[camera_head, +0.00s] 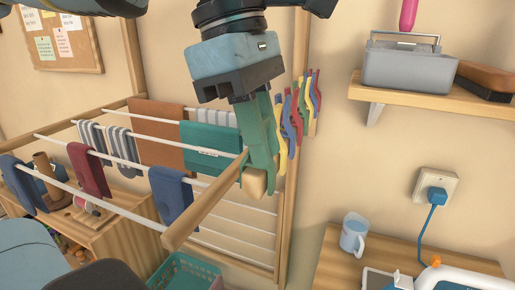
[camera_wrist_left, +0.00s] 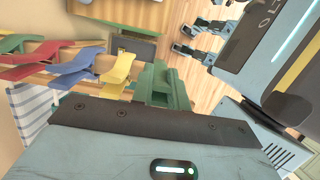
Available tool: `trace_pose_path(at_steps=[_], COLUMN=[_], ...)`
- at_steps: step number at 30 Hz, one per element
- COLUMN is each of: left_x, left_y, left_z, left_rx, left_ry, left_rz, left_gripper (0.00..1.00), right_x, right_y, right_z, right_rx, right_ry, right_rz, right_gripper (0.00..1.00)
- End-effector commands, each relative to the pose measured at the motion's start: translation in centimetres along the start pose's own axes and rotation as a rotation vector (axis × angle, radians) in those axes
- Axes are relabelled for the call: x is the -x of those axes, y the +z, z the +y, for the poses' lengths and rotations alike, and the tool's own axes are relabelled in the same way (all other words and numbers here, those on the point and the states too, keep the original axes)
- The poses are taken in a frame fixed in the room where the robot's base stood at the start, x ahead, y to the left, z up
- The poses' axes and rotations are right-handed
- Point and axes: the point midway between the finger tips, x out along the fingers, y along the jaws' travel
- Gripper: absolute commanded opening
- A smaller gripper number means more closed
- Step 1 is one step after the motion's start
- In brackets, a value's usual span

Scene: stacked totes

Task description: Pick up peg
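Several clothes pegs in red, blue and yellow (camera_head: 297,115) are clipped in a row at the wooden rack post. In the left wrist view the row shows at the left, with a red peg (camera_wrist_left: 30,62), a blue peg (camera_wrist_left: 75,77) and a yellow peg (camera_wrist_left: 118,72) nearest my fingers. My right gripper (camera_wrist_left: 195,38) appears apart-fingered beyond, in the wrist view.
The drying rack's wooden bar (camera_head: 205,205) and white rods (camera_head: 110,195) carry several cloths left of the gripper. A green basket (camera_head: 187,272) stands below. A shelf (camera_head: 430,97) with a grey toolbox (camera_head: 409,68) and a table with a mug (camera_head: 354,235) are right.

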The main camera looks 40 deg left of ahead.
Motion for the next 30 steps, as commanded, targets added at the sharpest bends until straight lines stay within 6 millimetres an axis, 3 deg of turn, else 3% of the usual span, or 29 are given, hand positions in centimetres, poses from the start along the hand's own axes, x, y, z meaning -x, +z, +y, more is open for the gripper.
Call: trace_pose_path(at_steps=[13,21,30], left_x=[0.6,3.5,5.4], left_y=[0.2,1.0,-4.1], left_z=[0.1,0.1,-2.8], left_rx=[0.000,0.001,-0.001], left_ry=[0.001,0.001,0.001], left_rz=[0.000,-0.001,-0.005], left_gripper=[0.00,0.00,0.00], right_x=[0.0,-0.2,-0.3], right_y=[0.5,1.9,2.6], right_z=[0.0,-0.1,-0.2], right_rx=[0.001,-0.002,-0.005], right_ry=[-0.001,-0.004,-0.006], right_rz=[-0.009,-0.034,-0.046], right_gripper=[0.36,0.36,0.36])
